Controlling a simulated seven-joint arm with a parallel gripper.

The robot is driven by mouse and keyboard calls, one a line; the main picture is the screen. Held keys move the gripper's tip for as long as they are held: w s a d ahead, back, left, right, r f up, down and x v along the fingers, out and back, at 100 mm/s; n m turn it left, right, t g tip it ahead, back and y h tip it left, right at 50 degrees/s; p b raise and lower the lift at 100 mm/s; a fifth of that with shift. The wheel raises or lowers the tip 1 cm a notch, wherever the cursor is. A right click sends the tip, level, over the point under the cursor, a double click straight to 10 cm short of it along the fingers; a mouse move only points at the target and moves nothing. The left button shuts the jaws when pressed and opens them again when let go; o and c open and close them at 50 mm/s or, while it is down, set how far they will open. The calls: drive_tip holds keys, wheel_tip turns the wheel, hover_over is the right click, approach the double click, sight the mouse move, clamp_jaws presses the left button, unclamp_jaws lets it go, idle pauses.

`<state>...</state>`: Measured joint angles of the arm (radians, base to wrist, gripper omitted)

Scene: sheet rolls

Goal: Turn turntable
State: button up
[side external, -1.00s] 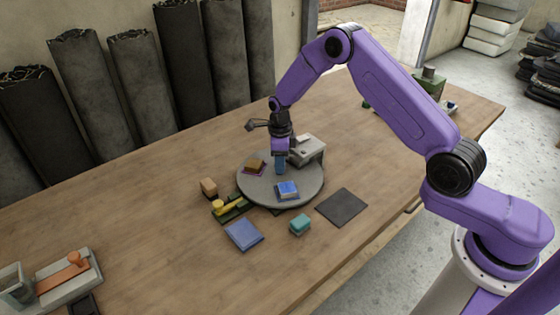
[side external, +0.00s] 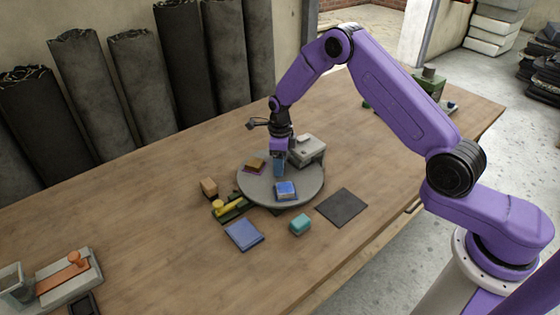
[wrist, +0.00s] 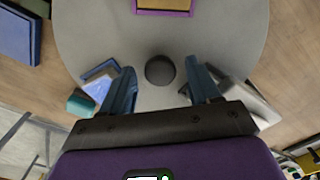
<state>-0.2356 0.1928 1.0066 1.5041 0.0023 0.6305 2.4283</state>
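The turntable is a round grey disc (side external: 262,196) on the wooden table, and it fills much of the wrist view (wrist: 90,40). A dark round knob (wrist: 160,71) stands at its middle. My gripper (side external: 280,168) points down over the disc's centre. In the wrist view its blue fingers stand apart, one on each side of the knob, with gaps showing. Whether they touch the knob further down cannot be told. On the disc are a blue tray with a blue item (side external: 286,190), a purple-edged tray with a brown block (side external: 255,165) and a grey box-shaped device (side external: 308,150).
Around the disc lie a teal block (side external: 301,224), a dark square mat (side external: 342,207), a blue flat piece (side external: 244,235), a green-and-yellow item (side external: 230,206) and a tan block (side external: 209,187).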

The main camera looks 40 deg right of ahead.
drive_tip(key=shift+r, duration=0.1)
wheel_tip(320, 180, up, 17)
idle(0.8)
drive_tip(key=shift+r, duration=0.1)
drive_tip(key=s+a+r+n, duration=0.3)
drive_tip(key=s+a+n, duration=0.1)
drive_tip(key=s+n, duration=0.55)
drive_tip(key=s+a+r+n, duration=0.2)
drive_tip(key=s+a+n, duration=0.2)
drive_tip(key=s+n, duration=0.6)
drive_tip(key=s+d+n, duration=0.4)
drive_tip(key=s+n, duration=0.6)
drive_tip(key=s+d+n, duration=0.3)
drive_tip(key=s+n, duration=0.7)
drive_tip(key=s, duration=0.1)
drive_tip(key=shift+d+f, duration=0.35)
